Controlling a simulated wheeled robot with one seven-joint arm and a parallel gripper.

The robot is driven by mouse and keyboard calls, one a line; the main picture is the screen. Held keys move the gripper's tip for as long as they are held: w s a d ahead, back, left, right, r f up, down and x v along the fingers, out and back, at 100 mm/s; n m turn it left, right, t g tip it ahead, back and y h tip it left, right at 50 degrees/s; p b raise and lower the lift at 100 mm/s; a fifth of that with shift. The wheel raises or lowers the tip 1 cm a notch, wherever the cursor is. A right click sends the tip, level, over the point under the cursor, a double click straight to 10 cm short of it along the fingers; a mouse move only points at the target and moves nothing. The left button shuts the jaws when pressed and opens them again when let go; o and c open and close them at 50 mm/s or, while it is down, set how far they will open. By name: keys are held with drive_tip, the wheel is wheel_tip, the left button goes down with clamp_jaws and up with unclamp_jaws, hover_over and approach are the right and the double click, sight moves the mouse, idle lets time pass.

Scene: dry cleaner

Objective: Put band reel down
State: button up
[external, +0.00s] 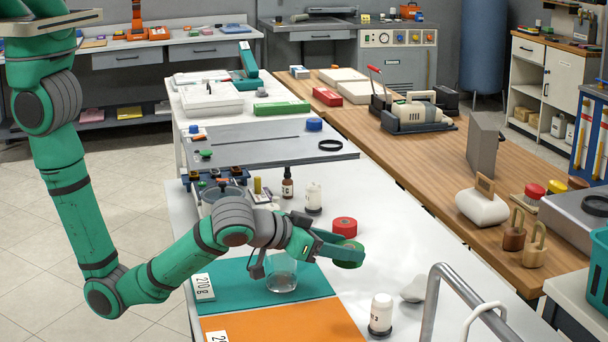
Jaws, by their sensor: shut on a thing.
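My gripper (338,247) reaches from the left over the white table (390,255). It is shut on a green round reel (348,256), which looks like the band reel. The reel appears to be held a little above the table, right of the teal mat (245,293); the exact gap below it cannot be told. A red reel (344,226) stands just behind the gripper on the white table. The fingertips are partly hidden against the green reel.
A glass beaker (282,276) stands on the teal mat below my wrist. An orange mat (290,324) lies in front. A white bottle (380,314) and a metal rail (470,285) are at the front right. Small bottles (287,184) stand behind. The table's right strip is mostly clear.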

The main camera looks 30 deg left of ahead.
wheel_tip(320, 180, up, 9)
drive_tip(key=shift+r, duration=0.2)
drive_tip(key=shift+w+f, duration=0.2)
drive_tip(key=shift+w, duration=0.15)
drive_tip(key=shift+w+d+f+m+g+h, duration=0.15)
drive_tip(key=shift+w+m+g+h, duration=0.35)
drive_tip(key=shift+w, duration=0.4)
drive_tip(key=shift+w+d+r+m+g+h, duration=0.1)
drive_tip(key=shift+w+m+g+h, duration=0.2)
drive_tip(key=shift+w+m+h, duration=0.5)
drive_tip(key=shift+w+a+m+g+h, duration=1.75)
drive_tip(key=shift+a+m+g, duration=1.45)
drive_tip(key=shift+a, duration=0.7)
drive_tip(key=w+d+f, duration=0.2)
drive_tip(key=d+f, duration=0.1)
drive_tip(key=f, duration=0.1)
drive_tip(key=w+d+f, duration=0.3)
drive_tip(key=f, duration=0.2)
drive_tip(key=w+d+f, duration=0.3)
drive_tip(key=f, duration=0.1)
drive_tip(key=shift+w+d+f, duration=0.1)
drive_tip(key=shift+d+f, duration=0.15)
drive_tip(key=shift+d, duration=0.1)
drive_tip(key=shift+w+d+f, duration=0.25)
drive_tip(key=shift+f, duration=0.25)
drive_tip(key=shift+w+d+f, duration=0.2)
drive_tip(key=shift+d+f, duration=0.05)
drive_tip(key=shift+f, duration=1.5)
